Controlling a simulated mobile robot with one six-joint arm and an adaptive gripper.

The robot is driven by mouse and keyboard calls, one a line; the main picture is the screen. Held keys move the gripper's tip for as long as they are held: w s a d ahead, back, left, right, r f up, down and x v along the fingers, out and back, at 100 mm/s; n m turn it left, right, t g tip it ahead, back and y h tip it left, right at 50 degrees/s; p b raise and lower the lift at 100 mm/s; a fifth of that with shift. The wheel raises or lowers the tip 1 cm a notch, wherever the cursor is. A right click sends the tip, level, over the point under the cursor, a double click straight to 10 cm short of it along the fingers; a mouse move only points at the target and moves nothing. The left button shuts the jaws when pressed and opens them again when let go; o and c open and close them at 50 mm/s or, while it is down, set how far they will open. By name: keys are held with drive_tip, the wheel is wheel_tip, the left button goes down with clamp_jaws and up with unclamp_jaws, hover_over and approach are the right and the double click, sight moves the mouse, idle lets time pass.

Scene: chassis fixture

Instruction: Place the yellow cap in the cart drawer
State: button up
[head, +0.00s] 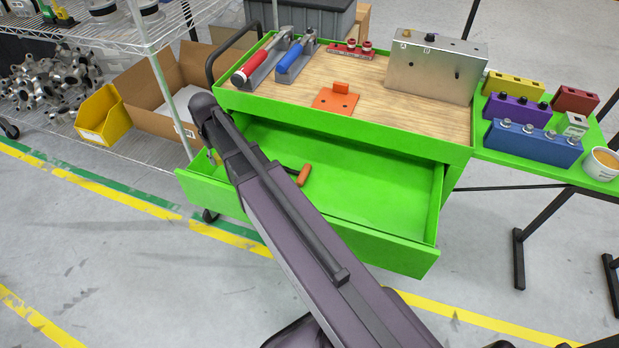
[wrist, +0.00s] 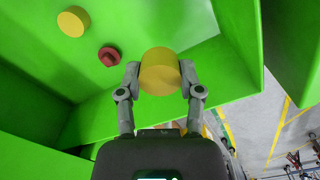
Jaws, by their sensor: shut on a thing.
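In the wrist view, my gripper (wrist: 160,92) is shut on a round yellow cap (wrist: 160,66), held between its two fingertips over the green cart drawer (wrist: 215,75). A second yellow round piece (wrist: 71,22) lies inside the drawer, apart from my gripper. In the head view, the drawer (head: 365,195) is pulled open below the cart top. My arm crosses its left part and hides most of my gripper there. A small bit of yellow shows by the drawer's left corner; I cannot tell which piece it is.
A small red piece (wrist: 109,56) lies in the drawer in the wrist view. In the head view an orange-handled item (head: 303,176) lies in the drawer. The cart top holds a metal box (head: 435,68), an orange bracket (head: 336,99) and clamps. The drawer's right half is clear.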

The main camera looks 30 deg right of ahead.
drive_tip(key=b, duration=0.6)
hover_over(226, 177)
drive_tip(key=s, duration=0.3)
drive_tip(key=f, duration=0.6)
drive_tip(key=shift+w+a+f, duration=0.15)
drive_tip(key=shift+w+a, duration=0.1)
drive_tip(key=shift+a, duration=0.05)
drive_tip(key=shift+f+b, duration=1.9)
drive_tip(key=shift+b, duration=0.15)
drive_tip(key=shift+f, duration=0.15)
drive_tip(key=o, duration=0.8)
drive_tip(key=shift+c, duration=0.2)
drive_tip(key=shift+r, duration=0.25)
wheel_tip(226, 177, up, 12)
drive_tip(key=p, duration=1.2)
